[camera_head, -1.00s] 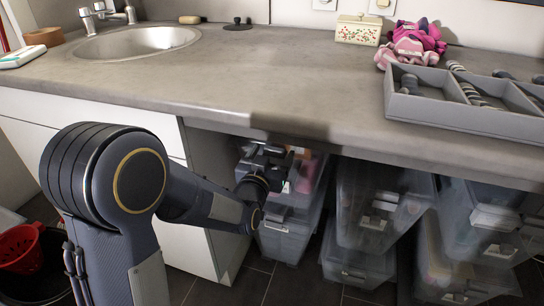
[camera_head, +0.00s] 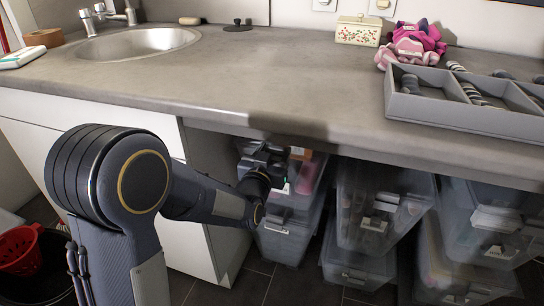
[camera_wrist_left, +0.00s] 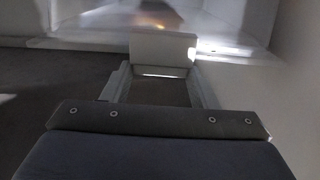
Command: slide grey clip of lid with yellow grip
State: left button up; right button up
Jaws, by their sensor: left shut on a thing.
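My left gripper (camera_head: 264,158) reaches under the counter, at the top of the left clear storage box (camera_head: 290,238). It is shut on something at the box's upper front. In the left wrist view a pale grey piece (camera_wrist_left: 163,50) lies across the ends of my left gripper's fingers (camera_wrist_left: 160,88). I cannot tell whether it is the grey clip. I cannot make out a lid with a yellow grip in either view. My right gripper is not in view.
The counter (camera_head: 300,85) overhangs the boxes and my left forearm. A white cabinet (camera_head: 90,140) stands left of the boxes. More stacked clear boxes (camera_head: 375,215) stand to the right. A red colander (camera_head: 20,245) is at lower left. Dark floor shows between.

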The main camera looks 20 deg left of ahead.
pick_arm(q)
jog(key=shift+w+f, duration=0.1)
jog(key=shift+w, duration=0.45)
jog(key=o, duration=1.4)
jog(key=s+p, duration=0.1)
jog(key=s, duration=0.7)
jog(key=shift+a, duration=0.1)
